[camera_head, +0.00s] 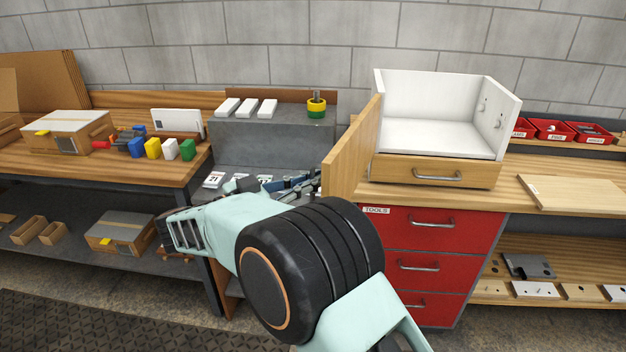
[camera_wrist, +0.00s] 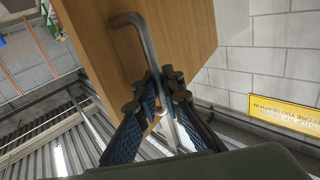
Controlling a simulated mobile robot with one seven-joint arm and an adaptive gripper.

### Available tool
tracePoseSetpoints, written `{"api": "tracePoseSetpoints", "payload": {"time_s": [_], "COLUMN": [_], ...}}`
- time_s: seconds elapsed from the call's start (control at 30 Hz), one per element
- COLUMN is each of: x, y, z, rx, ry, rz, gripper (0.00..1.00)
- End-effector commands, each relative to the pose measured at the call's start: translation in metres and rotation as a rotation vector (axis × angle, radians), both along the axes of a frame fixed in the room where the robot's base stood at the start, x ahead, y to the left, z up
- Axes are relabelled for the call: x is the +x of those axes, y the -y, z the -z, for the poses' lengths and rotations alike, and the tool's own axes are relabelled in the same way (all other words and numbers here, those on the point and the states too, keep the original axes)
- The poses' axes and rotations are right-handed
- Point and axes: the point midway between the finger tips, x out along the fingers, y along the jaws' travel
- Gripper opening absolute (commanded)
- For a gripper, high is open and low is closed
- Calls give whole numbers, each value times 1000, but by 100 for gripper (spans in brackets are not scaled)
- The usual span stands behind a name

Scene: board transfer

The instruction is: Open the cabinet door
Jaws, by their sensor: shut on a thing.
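The cabinet (camera_head: 440,135) is a white open-topped box on the wooden bench, with its front open and its inside bare. Its wooden door (camera_head: 347,155) stands swung outward at the left side, roughly square to the front. In the wrist view the door (camera_wrist: 185,35) fills the upper middle, with a grey bar handle (camera_wrist: 137,22) on its face. My gripper (camera_wrist: 162,88) is shut on the handle's long bar. In the head view my gripper (camera_head: 303,184) is at the door's left face, partly hidden by my arm; the handle cannot be made out there.
Below the cabinet are a wooden drawer (camera_head: 436,172) and red tool drawers (camera_head: 432,227). A grey stand (camera_head: 262,140) with white blocks is left of the door. A wooden board (camera_head: 580,194) lies right on the bench. Red bins (camera_head: 551,129) stand behind it.

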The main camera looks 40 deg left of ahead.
Motion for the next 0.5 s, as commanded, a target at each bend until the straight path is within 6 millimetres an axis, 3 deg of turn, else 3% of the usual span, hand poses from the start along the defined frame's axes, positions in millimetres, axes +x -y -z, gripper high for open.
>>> {"api": "tracePoseSetpoints", "payload": {"time_s": [0.07, 0.1, 0.17, 0.5], "x": [-1, -1, -1, -4], "y": [-1, -1, -1, -2], "z": [1, 1, 1, 0], "rx": [0, 0, 0, 0], "ry": [-2, -2, -2, -1], "rz": [-2, -2, -2, -2], "gripper": [0, 11, 15, 15]}}
